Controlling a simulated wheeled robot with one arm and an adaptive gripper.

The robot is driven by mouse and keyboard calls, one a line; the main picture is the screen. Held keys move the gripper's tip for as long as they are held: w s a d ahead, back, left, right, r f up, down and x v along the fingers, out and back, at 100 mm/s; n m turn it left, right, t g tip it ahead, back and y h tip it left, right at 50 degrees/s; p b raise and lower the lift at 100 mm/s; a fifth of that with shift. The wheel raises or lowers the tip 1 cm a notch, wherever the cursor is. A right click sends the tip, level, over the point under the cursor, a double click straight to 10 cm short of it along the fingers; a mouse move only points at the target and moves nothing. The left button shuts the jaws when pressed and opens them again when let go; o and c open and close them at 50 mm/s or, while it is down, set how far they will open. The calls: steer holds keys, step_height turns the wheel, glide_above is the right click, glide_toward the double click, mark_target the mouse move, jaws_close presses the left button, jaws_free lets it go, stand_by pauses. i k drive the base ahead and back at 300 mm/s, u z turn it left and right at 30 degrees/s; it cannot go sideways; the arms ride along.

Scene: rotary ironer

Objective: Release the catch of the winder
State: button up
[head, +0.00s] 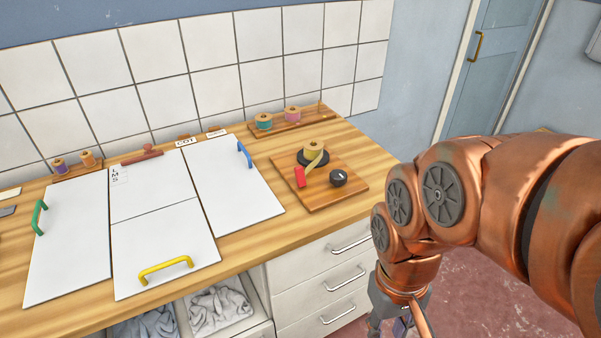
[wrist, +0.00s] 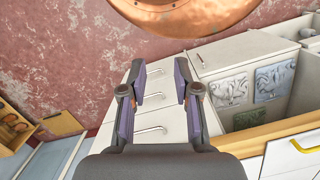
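The winder is a square wooden board (head: 331,196) on the right end of the worktop in the head view. A small red piece (head: 300,177), which looks like the catch, stands at the disc's front left. A black knob (head: 338,177) with a white mark is at its right. My gripper (wrist: 160,66) is open and empty in the wrist view, its fingers apart above drawer fronts and floor. In the head view it is partly cut off, lower right of the winder and off the worktop.
White panels with green (head: 39,218), yellow (head: 166,269) and blue (head: 245,154) handles lie left of the winder. A spool rack (head: 290,122) stands behind it. Drawers with metal handles (head: 339,285) are below the worktop's front edge. Open bins hold cloth (head: 219,306).

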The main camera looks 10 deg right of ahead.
mark_target(299, 172)
steer(key=u, duration=1.05)
steer(key=i, duration=0.5)
steer(key=z, duration=0.3)
